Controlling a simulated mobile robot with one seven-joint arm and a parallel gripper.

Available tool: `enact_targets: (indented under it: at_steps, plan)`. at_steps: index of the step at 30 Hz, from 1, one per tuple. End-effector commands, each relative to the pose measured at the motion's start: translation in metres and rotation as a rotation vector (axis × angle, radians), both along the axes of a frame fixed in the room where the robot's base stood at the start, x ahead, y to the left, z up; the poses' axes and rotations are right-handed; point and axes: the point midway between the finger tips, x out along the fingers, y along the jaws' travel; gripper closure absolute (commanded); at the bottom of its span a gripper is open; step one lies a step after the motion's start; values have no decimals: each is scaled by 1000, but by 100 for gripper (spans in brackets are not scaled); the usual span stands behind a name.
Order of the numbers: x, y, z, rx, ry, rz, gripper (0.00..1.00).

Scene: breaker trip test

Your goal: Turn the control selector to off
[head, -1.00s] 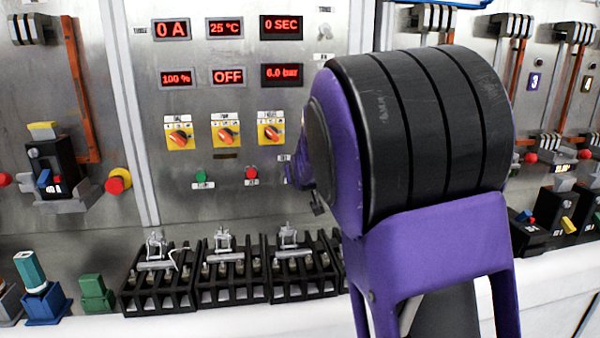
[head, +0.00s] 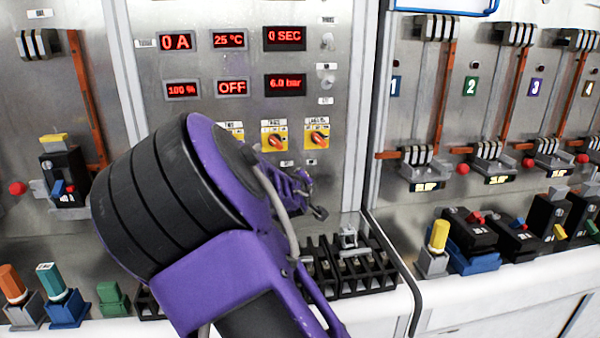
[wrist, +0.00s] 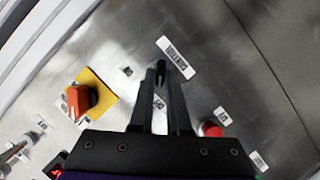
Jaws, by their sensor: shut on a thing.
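My gripper (wrist: 160,85) shows in the wrist view with its two dark fingers close together, just below the white CONTROL label (wrist: 177,57) on the metal panel. It is shut on a small dark piece between the fingertips, which I take for the control selector. The fingers hide most of it, so its setting cannot be read. In the head view my gripper (head: 315,205) reaches the lower part of the middle panel from the left, and my purple and black arm hides the panel behind it.
An orange selector on a yellow plate (wrist: 78,100) is left of the fingers, and a red button (wrist: 210,128) is close to the right. In the head view, black terminal blocks (head: 362,268) stand on the ledge below. A display reads OFF (head: 232,87). Breakers line the right panel.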

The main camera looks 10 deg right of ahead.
Motion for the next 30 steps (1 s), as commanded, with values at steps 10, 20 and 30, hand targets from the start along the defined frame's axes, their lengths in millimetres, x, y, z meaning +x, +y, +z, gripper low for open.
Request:
enact_targets:
  at_steps: [10,20,30]
  plan:
    - [0,0,0,-48,-1,-1,100]
    - [0,0,-1,-48,-1,-1,80]
    - [0,0,-1,-46,0,0,55]
